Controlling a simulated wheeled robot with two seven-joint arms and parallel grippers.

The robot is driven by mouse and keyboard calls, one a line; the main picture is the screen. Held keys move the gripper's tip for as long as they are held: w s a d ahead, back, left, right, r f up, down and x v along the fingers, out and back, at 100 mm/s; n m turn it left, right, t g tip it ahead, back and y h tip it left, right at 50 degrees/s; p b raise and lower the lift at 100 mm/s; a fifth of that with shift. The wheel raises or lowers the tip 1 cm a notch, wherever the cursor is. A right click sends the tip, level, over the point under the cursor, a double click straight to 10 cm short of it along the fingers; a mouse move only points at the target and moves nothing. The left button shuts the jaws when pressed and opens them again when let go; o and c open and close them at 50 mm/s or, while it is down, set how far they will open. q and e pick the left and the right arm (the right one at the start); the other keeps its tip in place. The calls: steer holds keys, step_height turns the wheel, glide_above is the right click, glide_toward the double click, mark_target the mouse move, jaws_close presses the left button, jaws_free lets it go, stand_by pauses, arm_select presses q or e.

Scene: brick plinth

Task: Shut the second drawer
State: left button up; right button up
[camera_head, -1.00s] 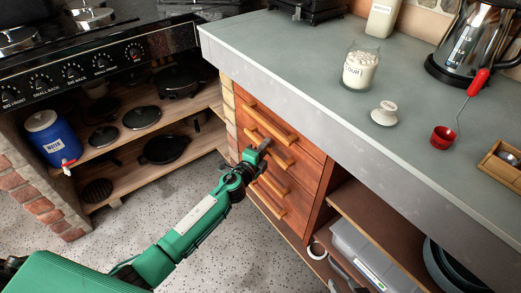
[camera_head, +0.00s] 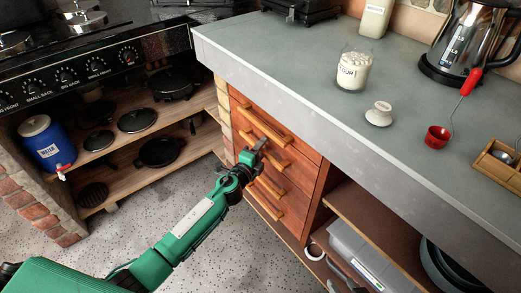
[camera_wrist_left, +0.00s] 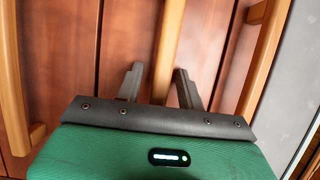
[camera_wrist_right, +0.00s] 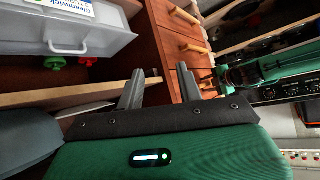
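The wooden drawer stack (camera_head: 305,148) stands under the grey counter, each front with a wooden bar handle. The second drawer (camera_head: 299,172) is the one below the top drawer; its front looks nearly flush, and any small gap is hard to tell. My left gripper (camera_head: 262,145) is at its handle (camera_head: 277,160), partly covering it. In the left wrist view my left gripper (camera_wrist_left: 158,85) is open, its fingers on either side of the bar handle (camera_wrist_left: 168,45); contact cannot be told. My right gripper (camera_wrist_right: 160,90) is open and empty, seen only in its own wrist view.
The counter (camera_head: 300,70) overhangs the drawers and holds a flour jar (camera_head: 354,70), a lid (camera_head: 379,114) and a kettle (camera_head: 468,45). Open shelves with a grey bin (camera_head: 360,255) are to the right. Pan shelves (camera_head: 120,165) are left. The floor in front is clear.

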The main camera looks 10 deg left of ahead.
arm_select(q)
steer(key=shift+s, duration=0.1)
arm_select(e)
steer(key=shift+f, duration=0.1)
arm_select(q)
steer(key=v, duration=1.3)
steer(key=shift+s+a, duration=0.2)
steer(key=shift+s, duration=0.05)
arm_select(e)
steer(key=shift+s+d+g, duration=0.2)
steer(key=shift+d+g, duration=0.1)
steer(key=shift+d, duration=0.05)
steer(key=shift+d, duration=0.1)
